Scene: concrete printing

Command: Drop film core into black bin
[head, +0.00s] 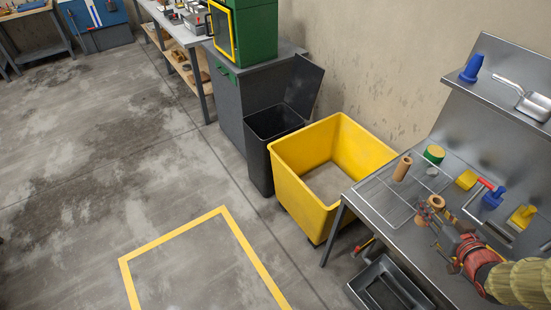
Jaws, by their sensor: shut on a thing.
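A brown cardboard tube (402,168), which looks like a film core, stands upright at the left end of the metal bench, apart from my gripper. My gripper (429,211) is low over the bench, right of and nearer than the tube. It is shut on a small tan piece (437,202), partly hidden by the fingers; I cannot tell whether this is a film core too. The black bin (259,153) stands on the floor beyond the yellow tub, with its lid (304,86) tilted open.
A yellow tub (300,196) stands between the bench (375,205) and the black bin. A green-and-yellow round item (434,154) and blue and yellow tools lie on the bench. A black crate (365,292) is on the floor below. The floor at left is clear.

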